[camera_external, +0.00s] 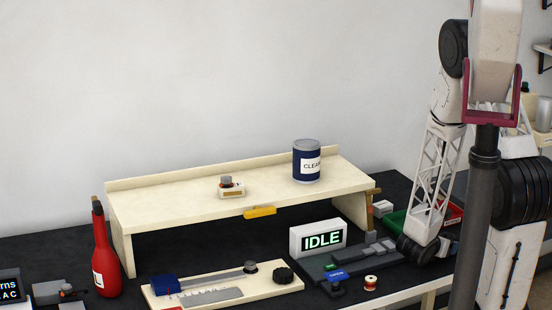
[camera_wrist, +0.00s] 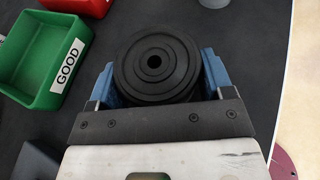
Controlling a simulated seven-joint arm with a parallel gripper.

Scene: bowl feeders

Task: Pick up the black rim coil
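A round black disc with concentric rings and a centre hole, which looks like the black rim coil (camera_wrist: 156,62), fills the space between the two blue fingers of my gripper (camera_wrist: 158,78) in the wrist view. The fingers stand wide apart, one close along each side of the disc. Whether they press on it cannot be told, and the coil's underside is hidden. In the external view my arm reaches down at the right of the table. The fingers and the coil cannot be made out there.
A green bin marked GOOD (camera_wrist: 42,62) and a red bin (camera_wrist: 75,4) stand at the upper left of the wrist view. In the external view, a small red-rimmed spool (camera_external: 370,282) lies in front of the IDLE display (camera_external: 318,238). A cream shelf (camera_external: 195,203) stands behind.

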